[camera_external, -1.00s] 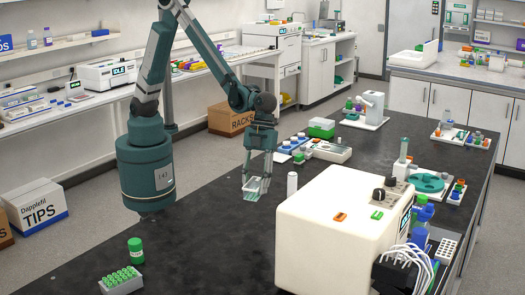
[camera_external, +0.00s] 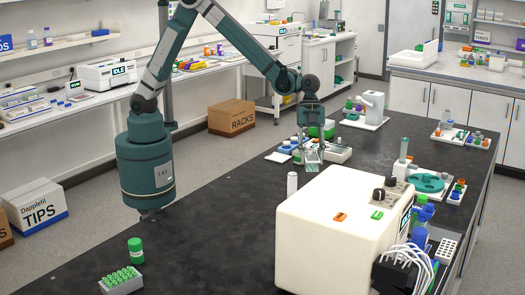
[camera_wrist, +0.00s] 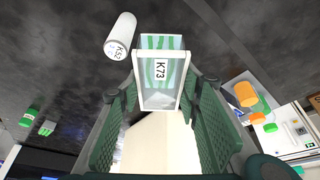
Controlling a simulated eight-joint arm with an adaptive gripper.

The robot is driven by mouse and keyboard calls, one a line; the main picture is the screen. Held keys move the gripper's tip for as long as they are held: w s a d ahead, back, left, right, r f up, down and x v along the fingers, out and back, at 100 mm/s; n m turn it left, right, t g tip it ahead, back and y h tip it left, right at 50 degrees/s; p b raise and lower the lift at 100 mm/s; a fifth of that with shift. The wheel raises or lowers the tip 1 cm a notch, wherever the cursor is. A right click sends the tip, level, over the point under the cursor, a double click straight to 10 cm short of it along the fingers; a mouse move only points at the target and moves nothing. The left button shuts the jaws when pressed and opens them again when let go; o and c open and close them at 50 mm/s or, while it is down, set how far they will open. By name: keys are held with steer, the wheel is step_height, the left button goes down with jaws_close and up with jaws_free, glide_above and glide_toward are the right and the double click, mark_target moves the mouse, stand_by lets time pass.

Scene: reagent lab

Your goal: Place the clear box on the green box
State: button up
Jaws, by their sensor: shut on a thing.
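The clear box (camera_wrist: 155,97), a see-through case with white edges and a K73 label, sits between my fingers in the wrist view. My gripper (camera_wrist: 161,92) is shut on it. In the external view my gripper (camera_external: 309,148) points down, with the clear box (camera_external: 309,157) at its fingertips, held above the black bench. The green box (camera_external: 327,130), green with a white lower part, is just behind my gripper and partly hidden by it. The green box is not clearly seen in the wrist view.
A white cylinder (camera_external: 292,185) stands on the bench nearer the camera, left of the large cream machine (camera_external: 335,225). A tray with blue items (camera_external: 279,157) lies left of my gripper. The bench's left front is mostly clear around a green-capped tube rack (camera_external: 122,280).

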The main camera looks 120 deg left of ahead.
steer(key=s+a+r+n+t+y+p, duration=0.1)
steer(key=s+a+n, duration=0.25)
steer(key=a, duration=1.65)
steer(key=s+a+r+n+y+p, duration=0.15)
steer(key=s+a, duration=0.25)
steer(key=a, duration=1.7)
steer(key=s+a+r+n, duration=0.1)
steer(key=s+a+n, duration=0.2)
steer(key=s+a, duration=0.9)
steer(key=s+a+r+n+y+p, duration=0.1)
steer(key=s+a+n, duration=0.1)
steer(key=s+a, duration=1)
steer(key=a, duration=0.6)
steer(key=shift+a+n+t, duration=0.35)
steer(key=shift+n+t, duration=0.05)
steer(key=shift+f, duration=3.1)
steer(key=shift+f, duration=1.85)
